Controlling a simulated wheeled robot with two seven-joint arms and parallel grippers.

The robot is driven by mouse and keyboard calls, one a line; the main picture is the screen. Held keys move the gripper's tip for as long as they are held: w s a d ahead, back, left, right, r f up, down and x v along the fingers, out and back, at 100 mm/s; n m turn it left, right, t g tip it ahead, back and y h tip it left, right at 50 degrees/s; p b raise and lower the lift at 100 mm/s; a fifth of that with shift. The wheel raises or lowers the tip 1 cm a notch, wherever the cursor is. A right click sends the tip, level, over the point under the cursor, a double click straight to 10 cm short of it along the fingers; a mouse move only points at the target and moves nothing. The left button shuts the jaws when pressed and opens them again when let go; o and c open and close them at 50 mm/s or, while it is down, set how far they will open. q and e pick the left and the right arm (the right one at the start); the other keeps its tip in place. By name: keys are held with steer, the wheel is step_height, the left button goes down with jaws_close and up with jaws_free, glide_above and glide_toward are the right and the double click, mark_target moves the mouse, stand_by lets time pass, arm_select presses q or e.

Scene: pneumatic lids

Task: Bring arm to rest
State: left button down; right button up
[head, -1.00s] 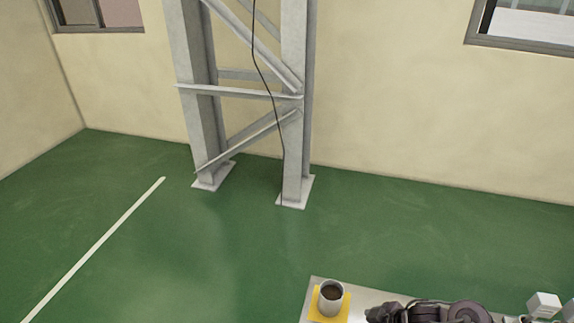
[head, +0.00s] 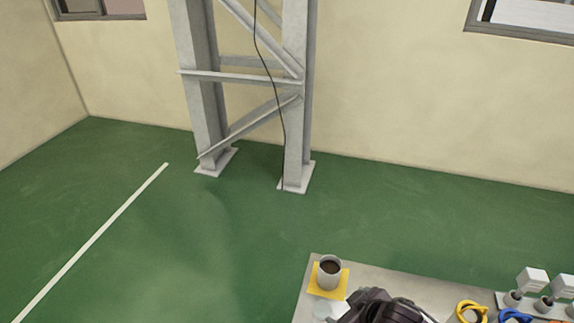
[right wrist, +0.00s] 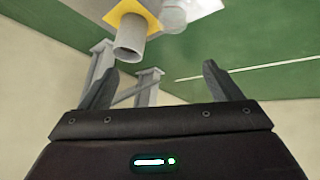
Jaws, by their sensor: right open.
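My right gripper (head: 378,306) shows as a dark shape at the bottom edge of the head view, over the grey worktable (head: 420,287). Its fingers are hard to make out there. In the right wrist view my right gripper (right wrist: 160,72) is open, its two dark fingers wide apart with nothing between them. A grey cup with dark contents (head: 329,272) stands on a yellow square (head: 313,285), beyond and left of this gripper. The cup (right wrist: 130,38) appears upside down in the wrist view, apart from the fingers. My left gripper is not in view.
A pale round piece (head: 324,310) lies by the cup. Yellow (head: 470,311) and blue (head: 515,316) rings and white-topped fittings (head: 531,281) are at the table's right. A steel column (head: 297,120) stands by the wall. Green floor left of the table is clear.

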steer(key=s+d+r+m+g+h, duration=0.3)
steer(key=s+d+r+m, duration=0.25)
steer(key=s, duration=0.45)
step_height(320, 180, down, 27)
steer(key=s+g+p, duration=0.2)
steer(key=s+d+f+p, duration=0.1)
steer(key=s+d+f, duration=0.2)
steer(key=s+f, duration=1.4)
steer(key=s, duration=0.3)
steer(key=shift+f+g, duration=0.15)
steer(key=shift+g, duration=0.25)
steer(key=shift+d, duration=0.1)
